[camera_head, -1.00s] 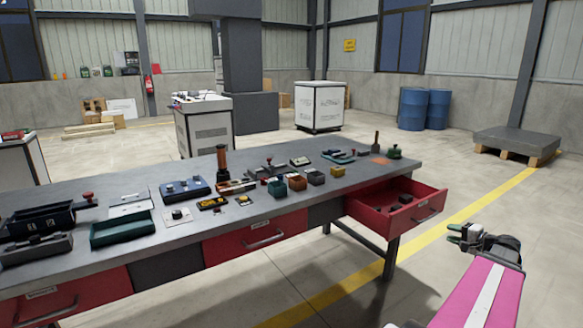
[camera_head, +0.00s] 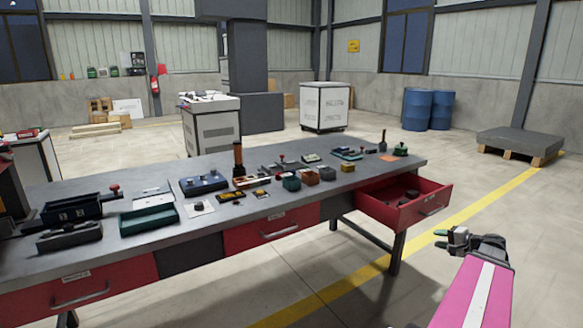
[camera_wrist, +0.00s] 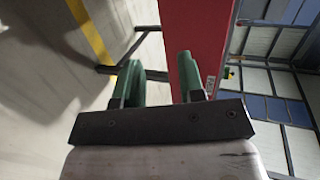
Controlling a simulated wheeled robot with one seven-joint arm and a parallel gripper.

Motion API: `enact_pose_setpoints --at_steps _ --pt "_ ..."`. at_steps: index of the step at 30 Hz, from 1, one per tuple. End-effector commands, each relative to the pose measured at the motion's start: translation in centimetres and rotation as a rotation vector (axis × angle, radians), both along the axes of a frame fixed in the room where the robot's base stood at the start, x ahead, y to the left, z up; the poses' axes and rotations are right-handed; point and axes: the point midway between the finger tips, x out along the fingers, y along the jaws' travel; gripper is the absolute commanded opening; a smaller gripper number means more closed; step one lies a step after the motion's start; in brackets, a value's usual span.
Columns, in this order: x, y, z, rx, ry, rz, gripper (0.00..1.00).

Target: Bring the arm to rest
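My gripper (camera_head: 442,239) is at the end of my pink arm in the head view, held in the air to the right of the workbench and in front of its open red drawer. In the wrist view its two green fingers (camera_wrist: 159,72) stand apart with nothing between them. The gripper is open and empty. A red surface, apparently part of the bench, shows beyond the fingers in the wrist view.
The workbench (camera_head: 120,255) carries several small bins, trays and tools. Its right drawer (camera_head: 432,203) stands open with dark parts inside. Floor right of the bench is clear up to the pallet (camera_head: 520,152). Blue drums (camera_head: 417,110) and white cabinets (camera_head: 326,105) stand behind.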

Motion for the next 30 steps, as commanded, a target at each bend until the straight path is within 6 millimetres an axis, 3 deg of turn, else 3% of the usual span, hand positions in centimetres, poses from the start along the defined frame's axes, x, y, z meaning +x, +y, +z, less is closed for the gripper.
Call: enact_pose_setpoints --at_steps 8,15,24,30 --pt "0.9 6.2 -2.7 -0.091 0.112 0.107 0.36" --pt "0.8 14.5 -6.5 -0.255 0.264 0.264 0.36" --pt "-1.1 23.4 -10.6 -0.513 0.423 0.46 0.36" --pt "-3.0 28.2 -12.5 -0.707 0.498 0.58 0.36"
